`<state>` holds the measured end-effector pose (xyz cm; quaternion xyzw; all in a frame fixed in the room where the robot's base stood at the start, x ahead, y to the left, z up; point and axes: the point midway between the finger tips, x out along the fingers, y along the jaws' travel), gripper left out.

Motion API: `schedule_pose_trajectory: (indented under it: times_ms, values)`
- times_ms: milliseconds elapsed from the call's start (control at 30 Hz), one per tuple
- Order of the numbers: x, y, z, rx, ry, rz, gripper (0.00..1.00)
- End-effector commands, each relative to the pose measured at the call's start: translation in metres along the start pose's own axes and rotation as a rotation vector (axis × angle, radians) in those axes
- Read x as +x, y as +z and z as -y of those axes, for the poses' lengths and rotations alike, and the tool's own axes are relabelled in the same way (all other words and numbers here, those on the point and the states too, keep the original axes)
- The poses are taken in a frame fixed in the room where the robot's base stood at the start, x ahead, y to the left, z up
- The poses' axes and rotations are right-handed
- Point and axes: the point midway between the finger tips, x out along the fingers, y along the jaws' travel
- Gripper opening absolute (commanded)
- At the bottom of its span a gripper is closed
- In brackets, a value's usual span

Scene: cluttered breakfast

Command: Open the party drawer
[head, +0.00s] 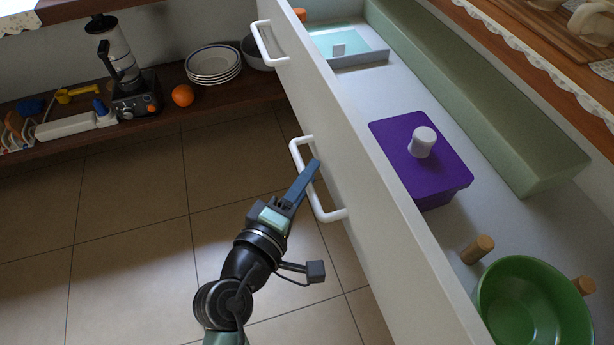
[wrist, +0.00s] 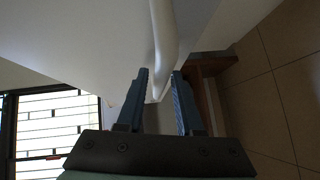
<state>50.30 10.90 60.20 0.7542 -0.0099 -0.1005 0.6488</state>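The drawer (head: 345,125) is pulled out, with its white front and open interior in the head view. Two white handles are on the front: an upper one (head: 262,45) and a nearer one (head: 299,152). My gripper (head: 311,172) is at the nearer handle, its blue fingers overlapping it in the head view. In the wrist view my gripper (wrist: 160,76) has its two fingers apart. The white handle (wrist: 162,40) runs down to the gap between the fingertips. Contact with the handle cannot be made out.
Inside the drawer are a purple box (head: 400,140) with a white knob, a green bowl (head: 515,300), a teal tray (head: 375,57) and a long pale green divider (head: 450,80). A low wooden shelf (head: 222,102) holds plates, an orange and a blender. The tiled floor is clear.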

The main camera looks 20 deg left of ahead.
Motion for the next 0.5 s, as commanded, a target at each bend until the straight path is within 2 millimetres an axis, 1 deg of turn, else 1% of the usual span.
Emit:
schedule_pose_trajectory:
  times_ms: [333, 433, 500]
  values:
    - [0.0, 0.0, 0.0, 0.0, 0.0, 0.0, 0.47]
    - [-0.006, 0.0, 0.0, -0.001, -0.001, -0.001, 0.47]
    - [-0.014, 0.0, -0.001, 0.0, -0.002, -0.001, 0.47]
